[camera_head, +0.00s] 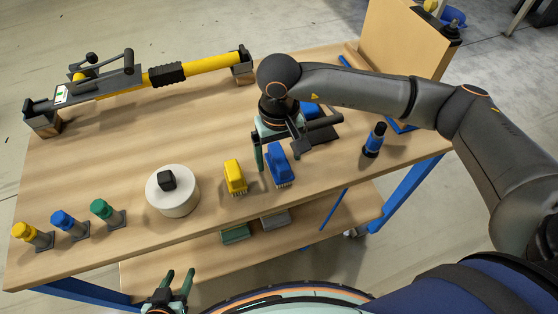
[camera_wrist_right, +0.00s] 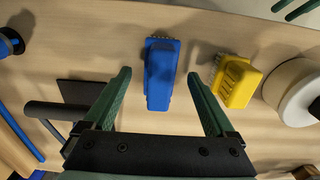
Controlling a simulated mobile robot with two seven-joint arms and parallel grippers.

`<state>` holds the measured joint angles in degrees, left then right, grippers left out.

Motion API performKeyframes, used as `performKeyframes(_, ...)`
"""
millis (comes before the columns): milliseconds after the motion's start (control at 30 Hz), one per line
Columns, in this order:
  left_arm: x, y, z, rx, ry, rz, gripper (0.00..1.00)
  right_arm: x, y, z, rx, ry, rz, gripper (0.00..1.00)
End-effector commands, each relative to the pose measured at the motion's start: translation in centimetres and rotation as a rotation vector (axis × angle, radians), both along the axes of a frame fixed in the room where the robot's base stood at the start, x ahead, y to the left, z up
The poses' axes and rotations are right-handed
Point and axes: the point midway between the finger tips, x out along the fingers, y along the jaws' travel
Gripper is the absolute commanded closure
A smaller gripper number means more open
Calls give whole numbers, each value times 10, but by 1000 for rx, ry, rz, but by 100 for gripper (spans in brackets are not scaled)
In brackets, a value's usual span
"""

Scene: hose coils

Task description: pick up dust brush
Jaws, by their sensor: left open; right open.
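A blue brush (camera_head: 279,168) with pale bristles lies on the wooden table near its front edge. A yellow brush (camera_head: 235,177) lies just left of it. In the right wrist view the blue brush (camera_wrist_right: 160,78) sits between the spread fingers, and the yellow brush (camera_wrist_right: 235,82) lies outside them to the right. My right gripper (camera_head: 279,154) is open and empty over the blue brush; whether a finger touches it I cannot tell. My left gripper (camera_head: 169,286) is open and empty in front of the table, low in the head view.
A white round block (camera_head: 172,195) with a black piece on top stands left of the brushes. Yellow, blue and green-topped pegs (camera_head: 70,226) stand further left. A blue-black cylinder (camera_head: 375,140) stands right. A yellow-black tool (camera_head: 150,78) lies along the back.

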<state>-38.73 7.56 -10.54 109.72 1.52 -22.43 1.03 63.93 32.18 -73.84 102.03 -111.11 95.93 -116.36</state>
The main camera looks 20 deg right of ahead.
Motion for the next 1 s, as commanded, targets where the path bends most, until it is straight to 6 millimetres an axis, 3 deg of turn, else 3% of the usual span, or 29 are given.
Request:
performKeyframes(200,-1,0,3,1,2,1,50,-1,0,-23,1,0,0,10)
performKeyframes(433,-2,1,2,2,5,0,50,0,0,-24,1,-1,1,10)
performKeyframes(1000,-2,0,1,2,8,0,50,0,0,-23,1,-1,0,74)
